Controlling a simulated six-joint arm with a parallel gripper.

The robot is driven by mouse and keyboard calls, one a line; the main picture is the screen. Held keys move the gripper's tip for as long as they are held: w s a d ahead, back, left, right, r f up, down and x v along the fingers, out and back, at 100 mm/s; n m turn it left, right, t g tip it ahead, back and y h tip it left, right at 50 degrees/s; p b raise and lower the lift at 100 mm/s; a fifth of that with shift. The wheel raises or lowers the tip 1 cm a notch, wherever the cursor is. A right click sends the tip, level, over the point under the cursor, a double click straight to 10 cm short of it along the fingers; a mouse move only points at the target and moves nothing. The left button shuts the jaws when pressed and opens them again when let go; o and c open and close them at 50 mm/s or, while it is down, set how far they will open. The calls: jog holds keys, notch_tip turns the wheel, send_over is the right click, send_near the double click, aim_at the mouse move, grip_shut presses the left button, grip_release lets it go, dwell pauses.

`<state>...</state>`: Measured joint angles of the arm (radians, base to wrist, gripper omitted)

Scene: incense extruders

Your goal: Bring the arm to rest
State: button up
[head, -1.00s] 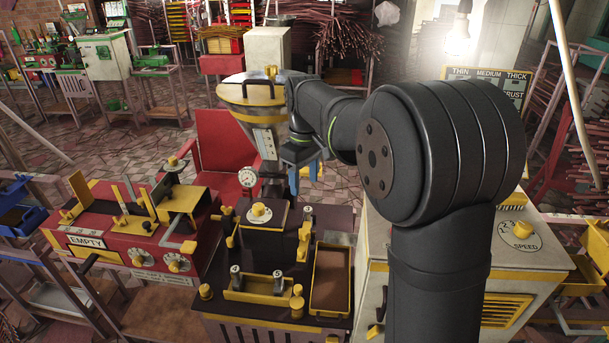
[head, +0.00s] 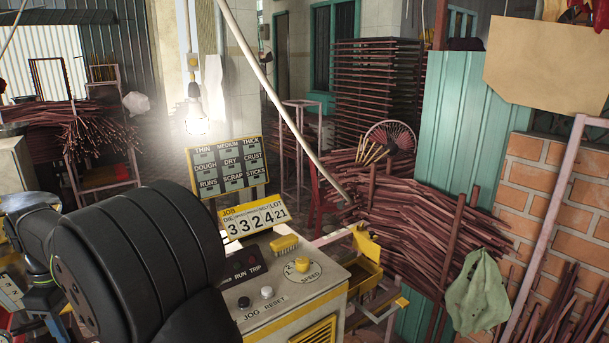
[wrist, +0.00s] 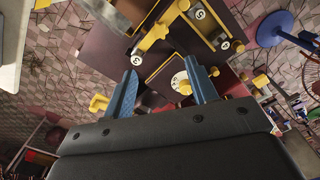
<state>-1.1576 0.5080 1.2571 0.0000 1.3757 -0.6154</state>
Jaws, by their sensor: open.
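My gripper (wrist: 166,88) shows in the wrist view with its two blue fingers spread apart and nothing between them. In the head view my dark arm fills the lower left, and the gripper's fingers are out of that picture.
A cream cabinet (head: 290,306) with a speed knob (head: 302,265) and buttons stands right of my arm, with a number board (head: 254,217) on it. A label board (head: 229,166) and bundles of sticks (head: 420,215) stand behind. A blue round stand (wrist: 279,25) shows in the wrist view.

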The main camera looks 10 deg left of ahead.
notch_tip(320, 180, down, 16)
jog(key=shift+r, duration=0.2)
dwell(0.4)
notch_tip(320, 180, up, 18)
notch_tip(320, 180, down, 17)
jog(key=shift+f, duration=0.55)
jog(key=m, duration=1.7)
